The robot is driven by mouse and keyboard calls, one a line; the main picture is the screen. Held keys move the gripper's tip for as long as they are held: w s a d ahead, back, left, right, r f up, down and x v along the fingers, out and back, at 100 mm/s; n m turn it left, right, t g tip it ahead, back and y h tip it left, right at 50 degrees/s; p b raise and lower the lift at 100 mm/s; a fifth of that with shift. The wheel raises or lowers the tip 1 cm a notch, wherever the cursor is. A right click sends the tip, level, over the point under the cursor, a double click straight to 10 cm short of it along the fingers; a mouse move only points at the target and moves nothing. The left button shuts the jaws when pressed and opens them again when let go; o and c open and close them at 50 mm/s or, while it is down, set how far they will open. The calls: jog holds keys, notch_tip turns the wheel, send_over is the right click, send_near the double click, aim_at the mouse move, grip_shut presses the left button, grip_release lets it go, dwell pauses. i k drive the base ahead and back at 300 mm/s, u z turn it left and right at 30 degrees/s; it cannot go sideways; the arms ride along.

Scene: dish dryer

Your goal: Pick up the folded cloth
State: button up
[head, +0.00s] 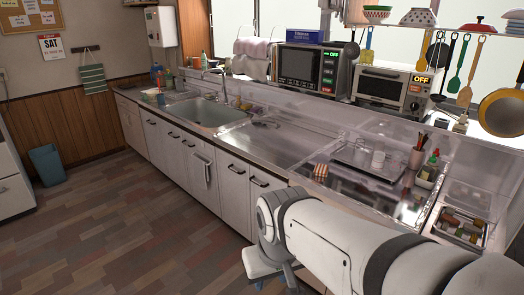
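I cannot pick out the folded cloth with certainty. A small item with orange-brown and pale stripes (320,172) lies on the shiny counter beyond my arm; it is too small to tell whether it is cloth. A green striped cloth (93,80) hangs on the left wall, and a pale cloth (202,168) hangs at a cabinet handle. My arm reaches in from the lower right. My gripper (268,266) is below its end, in front of the cabinets and apart from these things; its fingers are not clear.
A steel sink (205,114) is set in the long counter (262,142). Clear panels edge the counter. The floor (120,225) at left is open.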

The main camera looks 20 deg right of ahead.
aim_at(320, 169)
jog(key=z, duration=0.2)
jog(key=i, duration=1.45)
jog(key=z, duration=1.2)
jog(key=i, duration=0.6)
jog(key=z, duration=0.2)
jog(key=k, duration=0.85)
jog(key=z, duration=0.2)
jog(key=i, duration=0.85)
jog(key=u, duration=0.05)
